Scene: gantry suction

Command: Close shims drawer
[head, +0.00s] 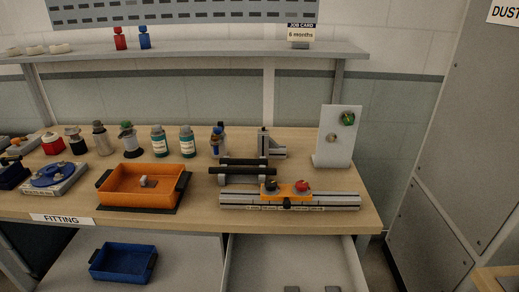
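A light grey drawer (285,262) is pulled out under the right half of the workbench. I see its inside floor and side walls; its front panel is below the picture's bottom edge. Small dark grey pieces (332,289) show inside it at the bottom edge, partly cut off. No label reading shims is visible. Neither of my grippers is in view.
The wooden workbench (130,215) holds an orange tray (115,200), several bottles, a rail fixture (330,201) and a white upright plate (338,135). A blue bin (122,277) sits on a lower surface left of the drawer. A grey cabinet (465,130) stands right.

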